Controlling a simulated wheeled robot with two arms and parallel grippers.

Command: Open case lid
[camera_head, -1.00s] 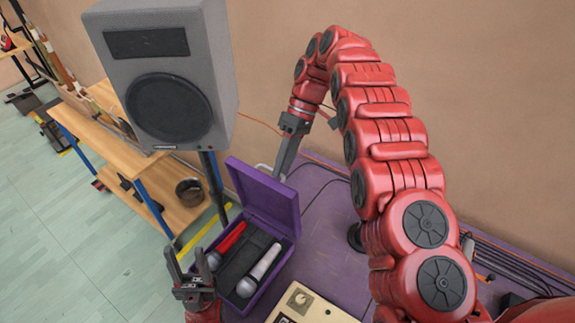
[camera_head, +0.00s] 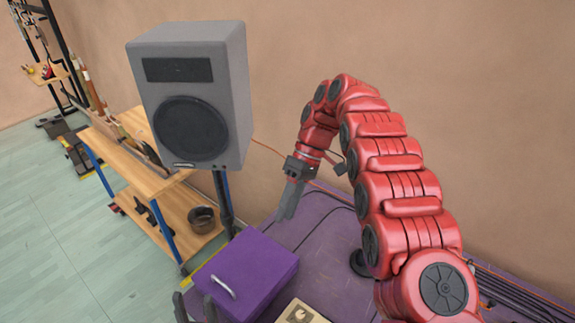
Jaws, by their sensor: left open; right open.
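The purple case (camera_head: 270,262) stands on the purple tabletop with its lid down. A silver handle (camera_head: 223,287) shows on it. The inside of the case is hidden. My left gripper (camera_head: 195,308) is at the bottom edge of the picture, at the near left side of the case. Its two fingers point up and are apart, with nothing seen between them; the rest of it is cut off. My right gripper (camera_head: 288,205) hangs fingers down just behind the case, above the table. It is open and empty, and I see no contact with the case.
A grey speaker (camera_head: 190,90) on a black stand rises behind the case at left. A beige box (camera_head: 302,312) lies at the bottom edge, right of the case. A wooden shelf (camera_head: 140,175) stands at far left. Cables run along the table's right side.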

